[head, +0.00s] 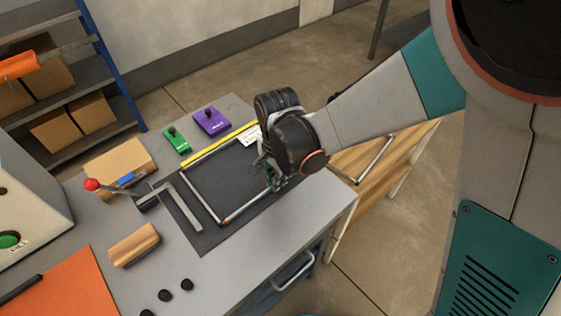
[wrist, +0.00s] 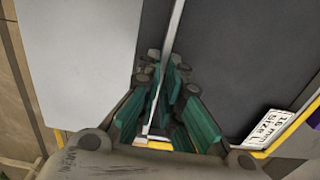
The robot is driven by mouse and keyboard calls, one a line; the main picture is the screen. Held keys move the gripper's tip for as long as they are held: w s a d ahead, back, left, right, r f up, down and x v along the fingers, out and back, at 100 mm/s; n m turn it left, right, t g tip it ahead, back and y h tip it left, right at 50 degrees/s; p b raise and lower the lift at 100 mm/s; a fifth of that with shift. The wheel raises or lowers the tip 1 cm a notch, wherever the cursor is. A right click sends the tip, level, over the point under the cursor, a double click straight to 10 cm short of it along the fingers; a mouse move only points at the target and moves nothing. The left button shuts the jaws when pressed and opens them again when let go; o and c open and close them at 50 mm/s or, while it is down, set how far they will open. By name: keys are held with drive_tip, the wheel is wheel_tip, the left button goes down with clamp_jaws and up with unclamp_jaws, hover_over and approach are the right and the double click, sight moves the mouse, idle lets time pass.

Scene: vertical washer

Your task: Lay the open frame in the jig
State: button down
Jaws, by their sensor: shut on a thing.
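The open frame (head: 200,197) is a thin grey metal rectangle with coppery marks near its corners. In the head view it appears over the dark mat (head: 205,240) on the grey bench. My gripper (head: 268,178) is shut on the frame's right side bar. In the wrist view the bar (wrist: 176,22) runs between the green fingers of my gripper (wrist: 163,75). I cannot tell whether the frame touches the mat. My gripper hides part of the right side.
A yellow strip (head: 210,147) edges the mat's far side. Green (head: 177,140) and purple (head: 211,121) blocks stand beyond. Another metal piece (head: 376,160) lies on the wooden surface at right.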

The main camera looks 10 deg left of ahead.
drive_tip(key=c, duration=1.7)
unclamp_jaws()
drive_tip(key=shift+r, duration=0.1)
drive_tip(key=shift+r+p, duration=2.8)
drive_tip(key=shift+r, duration=1.15)
